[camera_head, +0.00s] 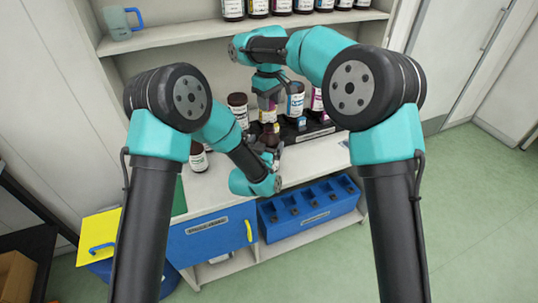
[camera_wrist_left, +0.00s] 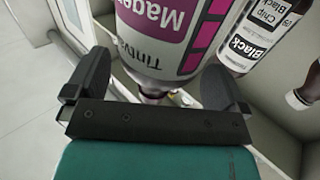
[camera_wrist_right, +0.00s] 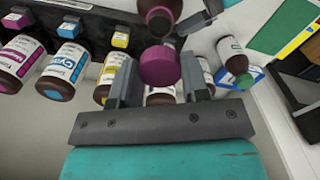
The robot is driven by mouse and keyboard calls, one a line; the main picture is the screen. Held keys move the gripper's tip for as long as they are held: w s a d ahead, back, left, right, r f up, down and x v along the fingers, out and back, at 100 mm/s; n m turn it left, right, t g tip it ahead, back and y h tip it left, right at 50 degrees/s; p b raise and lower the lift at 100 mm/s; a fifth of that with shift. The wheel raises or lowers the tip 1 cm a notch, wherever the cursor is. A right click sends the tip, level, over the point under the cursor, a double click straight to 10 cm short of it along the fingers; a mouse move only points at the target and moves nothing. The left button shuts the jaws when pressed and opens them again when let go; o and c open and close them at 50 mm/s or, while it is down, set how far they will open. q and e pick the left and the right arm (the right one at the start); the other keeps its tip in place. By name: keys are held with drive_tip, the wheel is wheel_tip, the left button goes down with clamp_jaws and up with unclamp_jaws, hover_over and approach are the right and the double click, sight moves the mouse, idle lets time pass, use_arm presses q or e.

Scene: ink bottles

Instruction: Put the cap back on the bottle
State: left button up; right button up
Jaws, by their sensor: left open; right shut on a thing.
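The magenta cap (camera_wrist_right: 160,66) is between the fingers of my right gripper (camera_wrist_right: 158,80), which is shut on it. The open bottle, dark brown with its round mouth uncovered (camera_wrist_right: 158,18), is just beyond the cap in the right wrist view, apart from it in the picture. In the left wrist view its white and magenta label (camera_wrist_left: 172,32) fills the space between the fingers of my left gripper (camera_wrist_left: 155,85), which is open around the bottle. In the head view my left gripper (camera_head: 268,155) is below my right gripper (camera_head: 268,88); the arms partly hide the bottle.
A dark rack (camera_wrist_right: 105,15) holds bottles with magenta (camera_wrist_right: 20,60), cyan (camera_wrist_right: 64,70) and yellow labels close by. A blue bin (camera_head: 312,212) with several slots sits below the counter. Upper-shelf bottles line the back.

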sight(269, 125)
use_arm(q)
drive_tip(key=shift+x, duration=1.25)
drive_tip(key=shift+c, duration=0.3)
drive_tip(key=c, duration=1)
drive_tip(key=shift+c, duration=0.2)
use_arm(e)
drive_tip(key=shift+f, duration=2.5)
